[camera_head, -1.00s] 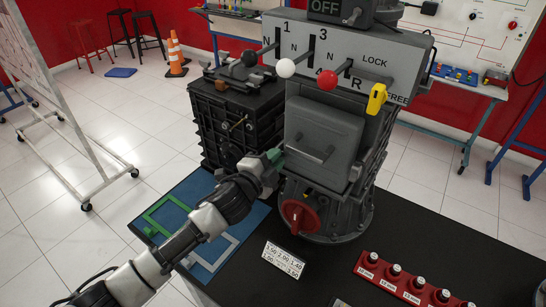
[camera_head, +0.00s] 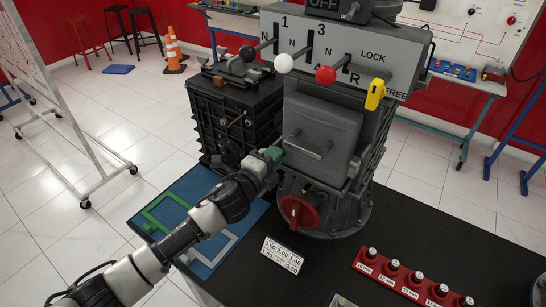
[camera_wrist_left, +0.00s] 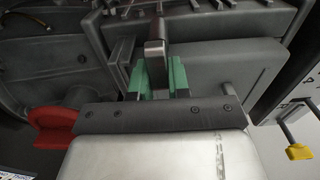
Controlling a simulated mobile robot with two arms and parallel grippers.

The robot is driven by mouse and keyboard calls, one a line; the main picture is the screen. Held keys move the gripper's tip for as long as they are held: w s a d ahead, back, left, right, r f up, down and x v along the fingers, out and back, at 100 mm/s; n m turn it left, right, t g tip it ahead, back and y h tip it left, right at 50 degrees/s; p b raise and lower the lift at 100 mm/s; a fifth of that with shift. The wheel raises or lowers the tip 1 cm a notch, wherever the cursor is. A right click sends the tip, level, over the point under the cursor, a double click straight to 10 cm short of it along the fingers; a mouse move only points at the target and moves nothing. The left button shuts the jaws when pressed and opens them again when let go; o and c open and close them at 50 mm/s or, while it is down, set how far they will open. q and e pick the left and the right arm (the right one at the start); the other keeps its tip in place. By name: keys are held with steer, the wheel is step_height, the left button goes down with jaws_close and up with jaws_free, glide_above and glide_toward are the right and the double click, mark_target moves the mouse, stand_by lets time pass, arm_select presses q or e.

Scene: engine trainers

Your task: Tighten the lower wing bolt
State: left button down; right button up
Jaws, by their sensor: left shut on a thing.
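My left gripper (camera_head: 270,156), with green fingers, is at the left edge of the grey hinged-looking cover (camera_head: 322,133) on the trainer's front. In the left wrist view the green fingers (camera_wrist_left: 158,78) are shut on an upright grey metal piece, which appears to be the lower wing bolt (camera_wrist_left: 155,52). In the head view the gripper hides this bolt. No upper wing bolt can be made out clearly. My right gripper is not in view.
A red rotary knob (camera_head: 299,211) sits just below the cover. A black ribbed box (camera_head: 238,122) stands close left of the gripper. Levers with white (camera_head: 284,62), red (camera_head: 325,75) and yellow (camera_head: 375,94) handles stick out above. A red socket rack (camera_head: 412,279) lies on the black bench.

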arm_select(q)
steer(key=shift+f, duration=0.1)
steer(key=c, duration=1.1)
jaws_free()
steer(key=b+v, duration=0.2)
steer(key=v, duration=0.8)
steer(key=shift+s+a, duration=0.2)
steer(key=shift+s, duration=0.15)
